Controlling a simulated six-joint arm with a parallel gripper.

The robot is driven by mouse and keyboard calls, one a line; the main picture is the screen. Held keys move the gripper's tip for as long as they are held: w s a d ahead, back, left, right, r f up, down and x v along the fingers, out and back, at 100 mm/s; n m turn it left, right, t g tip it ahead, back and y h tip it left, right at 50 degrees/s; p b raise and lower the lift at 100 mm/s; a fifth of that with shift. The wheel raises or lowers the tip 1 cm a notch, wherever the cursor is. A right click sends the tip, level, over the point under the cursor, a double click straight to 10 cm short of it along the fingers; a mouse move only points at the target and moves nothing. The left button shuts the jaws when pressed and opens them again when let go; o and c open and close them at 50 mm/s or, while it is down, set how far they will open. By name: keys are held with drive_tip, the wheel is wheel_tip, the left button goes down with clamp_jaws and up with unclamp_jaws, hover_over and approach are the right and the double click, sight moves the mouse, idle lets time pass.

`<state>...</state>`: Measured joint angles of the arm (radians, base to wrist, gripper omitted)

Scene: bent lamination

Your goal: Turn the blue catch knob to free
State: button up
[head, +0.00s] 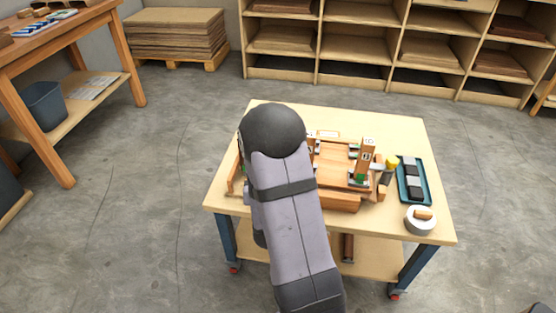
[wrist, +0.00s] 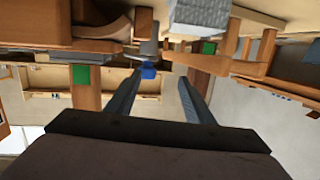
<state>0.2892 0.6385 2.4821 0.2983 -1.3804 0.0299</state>
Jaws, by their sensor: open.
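In the wrist view the blue catch knob (wrist: 148,72) is small and sits beyond my fingertips, near the middle of the picture, on a grey metal part. My gripper (wrist: 158,88) is open, with one dark finger on each side of the knob in the picture. I cannot tell whether the fingertips reach it. In the head view my own arm covers the left part of the wooden fixture (head: 335,158), and the knob and gripper are hidden there.
The fixture stands on a pale wheeled table (head: 408,130). A blue tray (head: 425,190) with grey and black blocks and a white round container (head: 420,226) are at its right. Green-marked wooden posts (wrist: 83,80) flank the gripper's view. A workbench (head: 75,30) and shelves (head: 400,50) stand apart.

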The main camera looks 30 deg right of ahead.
drive_tip(key=shift+s+d+f+t+h+b, duration=0.1)
drive_tip(key=shift+s+d+t+h+b, duration=0.3)
drive_tip(key=shift+s+d+h+b, duration=0.2)
drive_tip(key=shift+h, duration=0.3)
drive_tip(key=shift+r+b+x, duration=0.2)
drive_tip(key=shift+x, duration=1.55)
drive_tip(key=shift+r+b+x, duration=0.2)
drive_tip(key=shift+r+x, duration=0.05)
drive_tip(key=shift+x, duration=1.45)
drive_tip(key=shift+s+d, duration=0.1)
drive_tip(key=shift+d, duration=0.05)
drive_tip(key=shift+t, duration=0.3)
drive_tip(key=c, duration=1)
